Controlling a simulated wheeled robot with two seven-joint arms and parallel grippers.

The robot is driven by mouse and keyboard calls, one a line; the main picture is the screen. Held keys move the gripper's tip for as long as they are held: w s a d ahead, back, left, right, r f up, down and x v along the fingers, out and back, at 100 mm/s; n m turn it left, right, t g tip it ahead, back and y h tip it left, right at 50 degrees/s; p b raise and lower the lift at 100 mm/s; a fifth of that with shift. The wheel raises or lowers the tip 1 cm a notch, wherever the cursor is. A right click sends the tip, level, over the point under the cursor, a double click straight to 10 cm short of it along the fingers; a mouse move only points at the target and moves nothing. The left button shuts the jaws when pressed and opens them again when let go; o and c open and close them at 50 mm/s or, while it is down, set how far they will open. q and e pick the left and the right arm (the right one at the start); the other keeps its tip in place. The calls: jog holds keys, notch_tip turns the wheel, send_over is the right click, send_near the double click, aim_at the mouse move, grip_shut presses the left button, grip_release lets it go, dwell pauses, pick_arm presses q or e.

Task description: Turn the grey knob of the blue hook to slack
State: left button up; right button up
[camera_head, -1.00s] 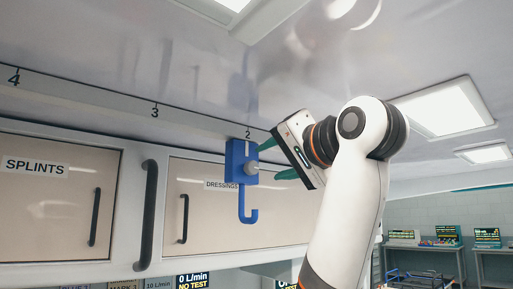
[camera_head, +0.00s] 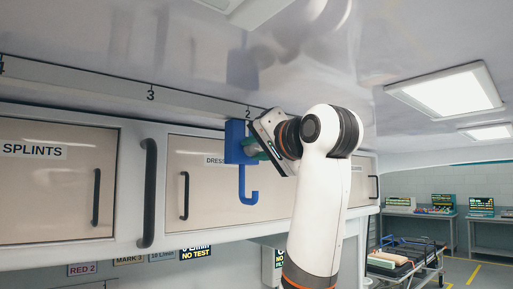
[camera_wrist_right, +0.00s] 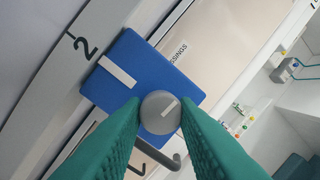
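The blue hook (camera_head: 236,140) hangs at mark 2 on the rail, in front of the DRESSINGS cabinet. Its hooked lower end (camera_head: 250,198) points down and is empty. In the right wrist view the grey knob (camera_wrist_right: 160,112) faces me on the blue body (camera_wrist_right: 128,72). In the head view my right gripper (camera_head: 257,148) largely hides the knob. My left gripper is out of view.
The numbered rail (camera_head: 150,88) runs above the closed cabinets. Black handles (camera_head: 148,190) stand out from the cabinet fronts. The ceiling (camera_head: 300,80) is close above my right arm. A stretcher (camera_head: 400,258) stands at the far right.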

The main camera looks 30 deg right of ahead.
jog(key=shift+c, duration=0.8)
jog(key=shift+f, duration=0.1)
jog(key=n+b, duration=0.2)
jog(key=n, duration=0.1)
jog(key=shift+f+n+b, duration=0.15)
jog(key=shift+n+b, duration=0.15)
jog(key=shift+b, duration=0.05)
jog(key=n+b, duration=0.1)
jog(key=n, duration=0.1)
jog(key=shift+d+n+t, duration=0.1)
jog(key=shift+n+t, duration=0.3)
jog(key=n+b, duration=0.1)
jog(key=n, duration=0.2)
jog(key=shift+y, duration=0.3)
jog(key=n, duration=0.4)
jog(key=shift+d+n+t+y+b, duration=0.1)
jog(key=shift+n+t+y+b, duration=0.2)
jog(key=shift+n+y+b, duration=0.1)
jog(key=n+y, duration=0.1)
jog(key=n, duration=0.4)
jog(key=shift+p, duration=0.35)
jog(key=shift+n, duration=0.5)
